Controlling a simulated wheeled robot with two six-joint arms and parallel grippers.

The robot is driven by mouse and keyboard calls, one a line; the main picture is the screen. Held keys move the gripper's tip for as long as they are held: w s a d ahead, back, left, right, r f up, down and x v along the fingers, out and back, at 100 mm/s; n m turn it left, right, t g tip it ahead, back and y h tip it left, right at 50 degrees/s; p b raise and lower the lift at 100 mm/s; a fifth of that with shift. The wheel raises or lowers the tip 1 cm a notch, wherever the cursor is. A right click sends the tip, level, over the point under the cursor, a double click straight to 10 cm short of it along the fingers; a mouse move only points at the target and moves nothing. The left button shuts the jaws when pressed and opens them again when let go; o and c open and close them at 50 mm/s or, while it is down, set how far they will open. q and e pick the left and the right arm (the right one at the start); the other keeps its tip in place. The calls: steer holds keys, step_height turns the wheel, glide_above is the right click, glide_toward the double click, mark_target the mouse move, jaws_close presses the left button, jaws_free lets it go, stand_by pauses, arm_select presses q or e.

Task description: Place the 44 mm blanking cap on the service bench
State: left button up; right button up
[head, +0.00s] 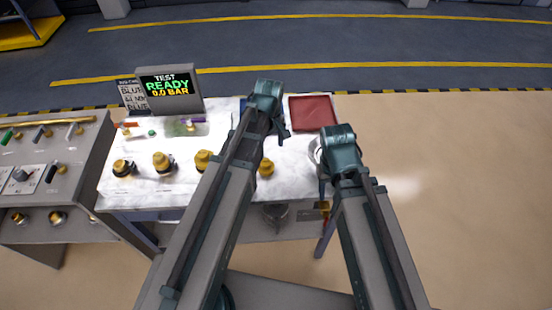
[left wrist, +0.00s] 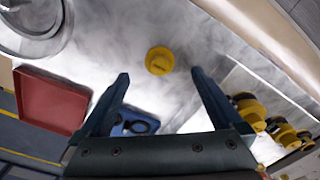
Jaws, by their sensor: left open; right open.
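A lone yellow cap (head: 266,168) is on the white bench top (head: 140,190), right of my left arm. It also shows in the left wrist view (left wrist: 159,60), just beyond the tips of my left gripper (left wrist: 160,74). That gripper is open and empty, with bench surface between its fingers. In the head view my left gripper (head: 284,131) is over the back of the bench. My right gripper (head: 326,188) is open at the bench's right edge, partly hidden by its own wrist. No size marking is readable on the cap.
Yellow-topped fittings (head: 163,162) stand in a row at left. A red tray (head: 312,113) lies at the back right, beside a mostly hidden blue tray (left wrist: 120,128) holding a dark ring. A round silver thing (head: 314,150) is near my right gripper. The display (head: 168,85) reads READY, 0.0 BAR.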

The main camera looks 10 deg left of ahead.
arm_select(q)
steer(key=s+d+m+y, duration=0.1)
steer(key=s+d+m, duration=0.7)
steer(key=s+m, duration=0.4)
steer(key=shift+s+d+m, duration=0.3)
steer(key=shift+d+m, duration=0.05)
steer(key=shift+m, duration=0.55)
steer(key=shift+f+b, duration=0.35)
steer(key=shift+b, duration=0.1)
steer(key=shift+c, duration=0.3)
